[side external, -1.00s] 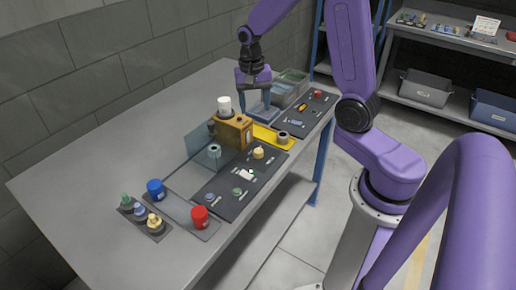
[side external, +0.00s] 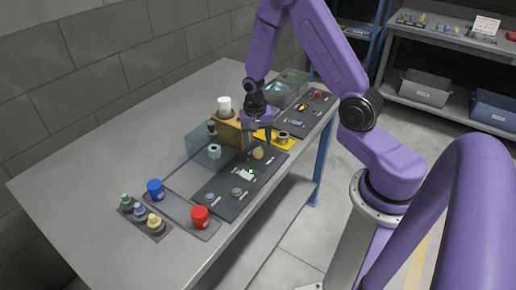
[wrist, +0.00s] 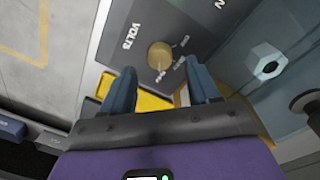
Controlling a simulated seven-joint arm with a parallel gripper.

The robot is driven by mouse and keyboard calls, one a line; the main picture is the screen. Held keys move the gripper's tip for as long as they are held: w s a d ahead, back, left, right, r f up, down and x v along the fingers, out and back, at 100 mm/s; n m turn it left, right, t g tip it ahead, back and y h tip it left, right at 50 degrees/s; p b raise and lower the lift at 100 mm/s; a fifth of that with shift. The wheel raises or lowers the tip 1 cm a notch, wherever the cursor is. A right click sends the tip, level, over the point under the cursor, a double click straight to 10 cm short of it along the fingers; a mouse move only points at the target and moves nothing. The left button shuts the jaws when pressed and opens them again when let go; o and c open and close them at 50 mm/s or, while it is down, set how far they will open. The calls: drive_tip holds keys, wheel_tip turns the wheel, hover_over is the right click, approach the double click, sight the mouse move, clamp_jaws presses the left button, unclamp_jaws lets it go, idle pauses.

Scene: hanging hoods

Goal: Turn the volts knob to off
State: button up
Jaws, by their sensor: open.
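The volts knob is a round tan-yellow knob (wrist: 160,55) on a dark grey panel (wrist: 135,62), with the printed word VOLTS beside it in the wrist view. Small position marks sit around one side of it, too small to read. It also shows in the side view as a pale yellow knob (side external: 258,153). My gripper (side external: 259,147) is low over this panel, close to the knob. In the wrist view my gripper (wrist: 160,70) is open, its two blue fingers apart and empty, with the knob just beyond and between the fingertips.
An orange-brown box (side external: 228,127) with a white cylinder (side external: 224,105) on top stands close to the gripper. A yellow plate with a grey knob (side external: 283,138) lies behind. The table's left part is clear.

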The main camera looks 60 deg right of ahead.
sight(258, 151)
drive_tip(key=shift+f, duration=1.9)
drive_tip(key=c, duration=1)
